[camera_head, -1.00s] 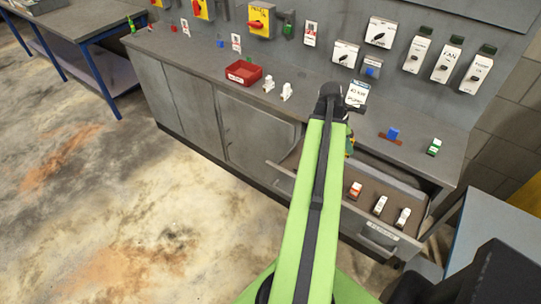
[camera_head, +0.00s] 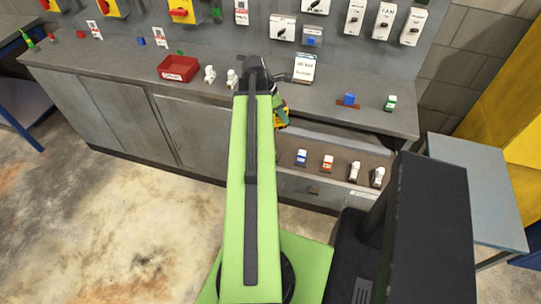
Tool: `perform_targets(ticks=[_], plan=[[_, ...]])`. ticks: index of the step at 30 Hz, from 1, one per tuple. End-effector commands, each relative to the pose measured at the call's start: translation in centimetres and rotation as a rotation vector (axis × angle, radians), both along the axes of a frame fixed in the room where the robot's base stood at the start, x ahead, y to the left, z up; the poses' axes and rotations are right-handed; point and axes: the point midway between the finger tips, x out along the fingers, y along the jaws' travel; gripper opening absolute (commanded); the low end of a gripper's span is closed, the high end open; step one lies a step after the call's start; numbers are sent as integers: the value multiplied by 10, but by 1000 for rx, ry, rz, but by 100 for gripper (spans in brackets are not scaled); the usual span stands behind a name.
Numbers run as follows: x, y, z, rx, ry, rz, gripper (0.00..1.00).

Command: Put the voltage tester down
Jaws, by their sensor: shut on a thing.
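My green arm reaches over the workbench (camera_head: 115,65), and my gripper (camera_head: 277,98) is mostly hidden behind the arm's dark end. It is shut on a small yellow, red and green thing, which I take to be the voltage tester (camera_head: 281,116). Only its right side shows, past the arm. It is held near the bench's front edge, left of and above the open drawer (camera_head: 325,196) in the picture. I cannot tell its exact height or whether it touches anything.
The drawer holds several small blue, orange and white parts.

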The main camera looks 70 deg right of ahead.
Motion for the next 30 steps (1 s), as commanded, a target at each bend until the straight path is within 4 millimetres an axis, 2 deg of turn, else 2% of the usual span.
perform_targets(ticks=[1, 4, 6, 8, 12, 14, 17, 24, 27, 30], plan=[[-19, -6, -27, 1, 0, -38, 0], [-52, -13, -49, 1, 1, -103, 0], [-70, -16, -59, 0, 0, -138, 0], [-79, -18, -62, 0, 0, -158, 0], [-84, -18, -61, 0, 0, -169, 0], [-79, -17, -65, 0, 0, -167, 0], [-59, -12, -81, -1, 0, -163, 0], [2, 3, -119, 0, 0, -163, 0], [19, 7, -128, 0, 0, -164, 0], [28, 10, -130, 0, 0, -167, 0]])
